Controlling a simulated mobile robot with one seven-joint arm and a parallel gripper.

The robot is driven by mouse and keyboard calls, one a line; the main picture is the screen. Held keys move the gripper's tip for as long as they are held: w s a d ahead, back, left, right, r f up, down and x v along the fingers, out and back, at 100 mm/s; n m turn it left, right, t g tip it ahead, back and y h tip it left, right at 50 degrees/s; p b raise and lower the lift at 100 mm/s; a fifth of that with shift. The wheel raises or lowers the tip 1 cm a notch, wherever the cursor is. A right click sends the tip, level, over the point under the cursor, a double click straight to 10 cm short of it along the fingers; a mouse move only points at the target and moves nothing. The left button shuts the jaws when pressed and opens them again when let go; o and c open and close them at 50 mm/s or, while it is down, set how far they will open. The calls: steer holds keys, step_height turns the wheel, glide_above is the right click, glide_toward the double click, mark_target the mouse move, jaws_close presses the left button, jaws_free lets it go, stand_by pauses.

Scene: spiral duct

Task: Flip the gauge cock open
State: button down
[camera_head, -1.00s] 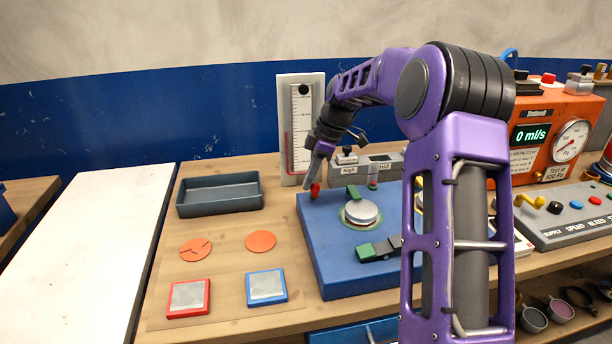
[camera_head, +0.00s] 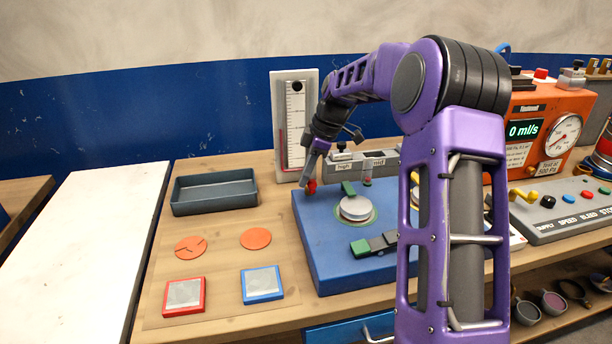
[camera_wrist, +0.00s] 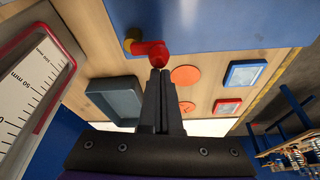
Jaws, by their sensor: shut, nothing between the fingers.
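The gauge cock is a red handle (camera_head: 311,187) at the back left corner of the blue box (camera_head: 330,262). In the wrist view the red handle (camera_wrist: 150,48) joins a brass-coloured fitting (camera_wrist: 133,37) on its left, beside the blue box edge. My gripper (camera_head: 313,176) points down at the handle, its fingers shut and empty. In the wrist view the fingertips (camera_wrist: 160,72) are right at the rounded red end of the handle. They look close to it or touching; I cannot tell which. The fingers partly hide the handle in the head view.
A white gauge board (camera_head: 295,105) stands behind the handle. A grey tray (camera_head: 214,206) lies to the left. Orange discs and two framed squares lie on the wooden bench. A grey block labelled high and mid (camera_head: 345,167) stands just right of my gripper.

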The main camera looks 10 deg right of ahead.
steer(key=a, duration=0.4)
steer(key=v, duration=1)
steer(key=shift+w+p, duration=0.35)
steer(key=shift+p, duration=0.05)
steer(key=shift+d, duration=0.1)
